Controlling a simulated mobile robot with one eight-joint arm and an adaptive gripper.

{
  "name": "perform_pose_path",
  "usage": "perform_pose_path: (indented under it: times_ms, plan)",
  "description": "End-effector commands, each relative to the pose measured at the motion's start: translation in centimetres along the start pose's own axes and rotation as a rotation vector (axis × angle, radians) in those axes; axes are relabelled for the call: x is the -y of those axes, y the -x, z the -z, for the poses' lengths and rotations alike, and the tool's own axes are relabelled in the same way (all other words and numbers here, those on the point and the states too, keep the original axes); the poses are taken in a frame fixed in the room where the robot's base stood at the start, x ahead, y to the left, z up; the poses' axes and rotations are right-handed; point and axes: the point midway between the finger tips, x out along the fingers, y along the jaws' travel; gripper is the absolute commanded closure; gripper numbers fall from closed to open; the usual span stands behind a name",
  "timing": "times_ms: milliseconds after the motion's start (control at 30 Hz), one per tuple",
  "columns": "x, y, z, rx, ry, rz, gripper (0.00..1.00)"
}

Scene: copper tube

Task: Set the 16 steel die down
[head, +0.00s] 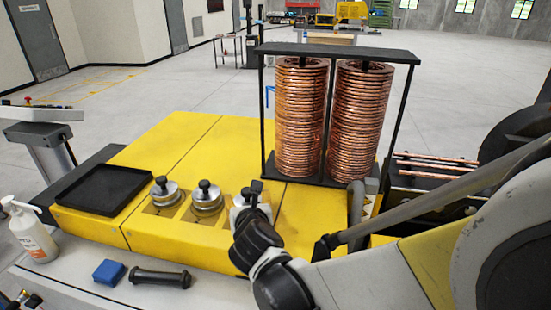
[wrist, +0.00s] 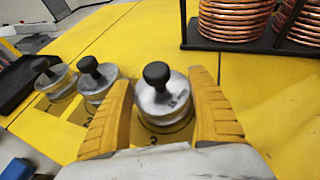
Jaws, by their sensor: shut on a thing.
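The 16 steel die (wrist: 165,105) is a silver disc with a black knob and a marking on its top. In the wrist view it sits between the two yellow fingers of my gripper (wrist: 165,112), which is shut on it. It is low over or on the yellow bench top (head: 150,150), above a marked spot; I cannot tell whether its base touches. In the head view the die (head: 240,200) is partly hidden by my wrist. Two similar dies, the left one (head: 165,190) and the middle one (head: 206,196), stand in a row to its left.
A black tray (head: 62,190) lies at the left of the bench. A rack of copper coils (head: 300,120) stands behind the dies. A blue block (head: 108,272), a black handle (head: 160,278) and a white pump bottle (head: 32,235) are on the front ledge. Yellow surface behind the dies is clear.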

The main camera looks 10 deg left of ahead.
Motion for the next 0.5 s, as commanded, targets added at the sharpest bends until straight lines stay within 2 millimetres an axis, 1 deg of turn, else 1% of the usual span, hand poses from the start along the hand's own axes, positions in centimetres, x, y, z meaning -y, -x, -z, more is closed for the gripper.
perform_pose_path:
  times_ms: [167,200,267,500]
  plan:
    - [-0.02,-0.09,0.16,0.001,0.001,-0.001,0.72]
    - [0.0,-0.13,0.28,0.0,0.0,0.0,0.28]
    - [0.0,-0.09,0.19,0.0,0.0,0.0,0.09]
    - [0.0,-0.08,0.16,0.0,0.0,0.0,0.09]
